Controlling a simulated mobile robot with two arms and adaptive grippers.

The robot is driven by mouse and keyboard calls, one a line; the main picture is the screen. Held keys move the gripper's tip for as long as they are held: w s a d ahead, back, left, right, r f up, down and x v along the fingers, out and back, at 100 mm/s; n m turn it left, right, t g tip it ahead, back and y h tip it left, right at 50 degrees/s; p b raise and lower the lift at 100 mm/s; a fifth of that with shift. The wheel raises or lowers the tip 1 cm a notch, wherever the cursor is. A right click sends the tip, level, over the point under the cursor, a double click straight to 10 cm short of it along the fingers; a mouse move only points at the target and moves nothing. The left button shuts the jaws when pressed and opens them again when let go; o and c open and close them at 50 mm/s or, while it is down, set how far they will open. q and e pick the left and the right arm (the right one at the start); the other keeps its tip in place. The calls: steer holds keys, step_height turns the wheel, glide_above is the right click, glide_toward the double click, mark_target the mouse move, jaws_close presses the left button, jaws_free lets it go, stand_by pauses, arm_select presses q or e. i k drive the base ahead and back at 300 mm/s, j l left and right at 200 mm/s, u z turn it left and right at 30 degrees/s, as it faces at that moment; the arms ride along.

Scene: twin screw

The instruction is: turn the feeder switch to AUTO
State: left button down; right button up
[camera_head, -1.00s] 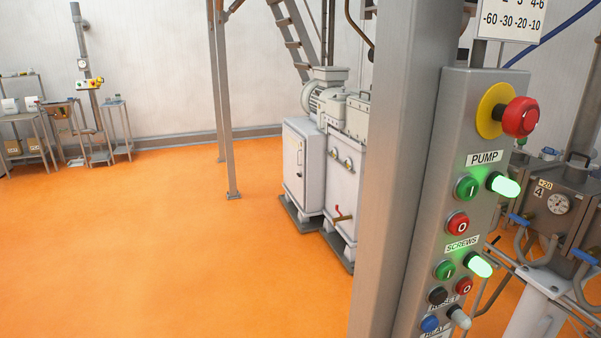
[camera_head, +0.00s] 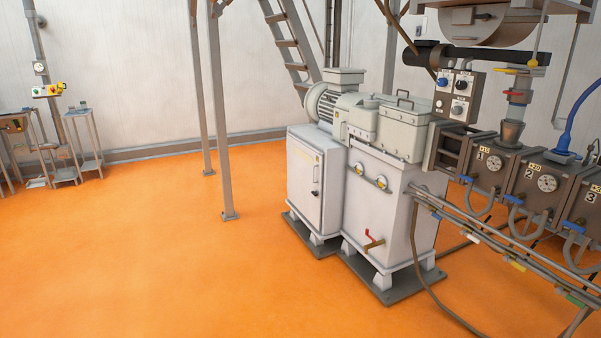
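A small grey control box (camera_head: 457,96) with several round knobs and buttons hangs below the feeder (camera_head: 478,24), at the upper right. It may carry the feeder switch, but its labels and knob positions are too small to read. Neither of my grippers is in view.
The extruder barrel (camera_head: 535,185) with numbered blocks and gauges runs off to the right, with hoses and pipes in front. A white gearbox and cabinet unit (camera_head: 388,210) stands at centre right. A steel post (camera_head: 219,120) stands left of it. The orange floor (camera_head: 160,250) at left and front is clear.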

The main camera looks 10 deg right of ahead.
mark_target(460, 85)
steer(key=i+l+z, duration=0.1)
steer(key=i, duration=1.5)
